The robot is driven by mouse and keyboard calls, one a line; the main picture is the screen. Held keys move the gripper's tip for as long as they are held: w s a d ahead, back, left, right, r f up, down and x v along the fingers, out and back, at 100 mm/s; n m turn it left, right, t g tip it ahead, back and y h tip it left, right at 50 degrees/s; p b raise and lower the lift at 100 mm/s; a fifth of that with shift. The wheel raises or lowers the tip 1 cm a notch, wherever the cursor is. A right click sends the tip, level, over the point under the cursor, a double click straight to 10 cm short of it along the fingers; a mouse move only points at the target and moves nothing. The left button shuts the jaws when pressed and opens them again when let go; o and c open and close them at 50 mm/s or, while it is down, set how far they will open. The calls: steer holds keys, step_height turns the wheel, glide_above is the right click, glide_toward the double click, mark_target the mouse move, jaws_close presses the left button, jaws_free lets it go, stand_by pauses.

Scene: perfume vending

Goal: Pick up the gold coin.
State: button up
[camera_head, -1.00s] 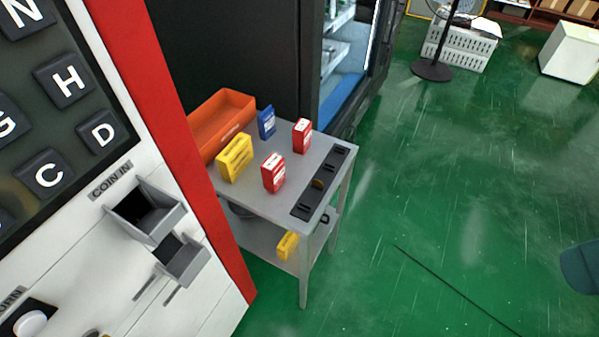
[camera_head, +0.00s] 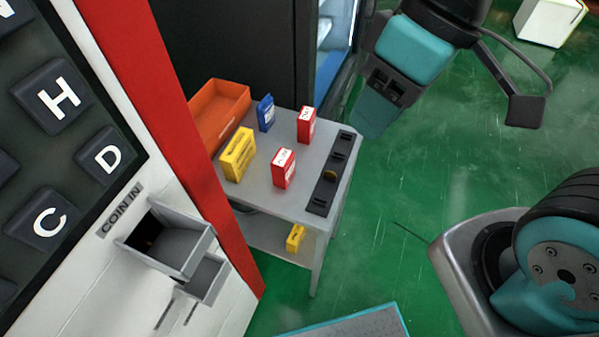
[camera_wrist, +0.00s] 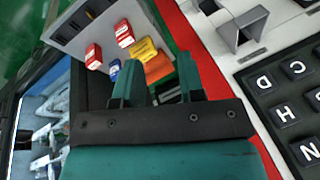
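The gold coin (camera_head: 330,175) sits in a slot of the black coin holder (camera_head: 322,196), along the right edge of a grey table (camera_head: 253,193). In the wrist view, the holder (camera_wrist: 76,21) shows at the top left, and I cannot make out the coin there. My gripper (camera_wrist: 158,75) shows there as two teal fingers with a gap between them, open and empty. The fingers are apart from the table and its goods. In the head view my teal and black arm hangs at the upper right, beyond the holder; its fingertips are not clear.
The table bears red boxes (camera_head: 284,168), a blue box (camera_head: 265,113), a yellow box (camera_head: 238,155) and an orange bin (camera_head: 218,112). A lower shelf holds a yellow item (camera_head: 295,238). A vending panel with a COIN IN tray (camera_head: 170,246) stands close at left.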

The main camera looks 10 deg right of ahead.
steer(key=w+d+f+n+h+b, duration=0.2)
steer(key=w+f+b, duration=0.6)
steer(key=w+f, duration=0.15)
steer(key=w+d+f+n+h+b, duration=0.1)
steer(key=w+d+f+h+b, duration=0.1)
steer(key=w+f+b, duration=0.7)
glide_above(330, 175)
step_height(330, 175, down, 12)
steer(key=shift+w+d+r, duration=0.15)
steer(key=shift+f, duration=2.95)
jaws_close()
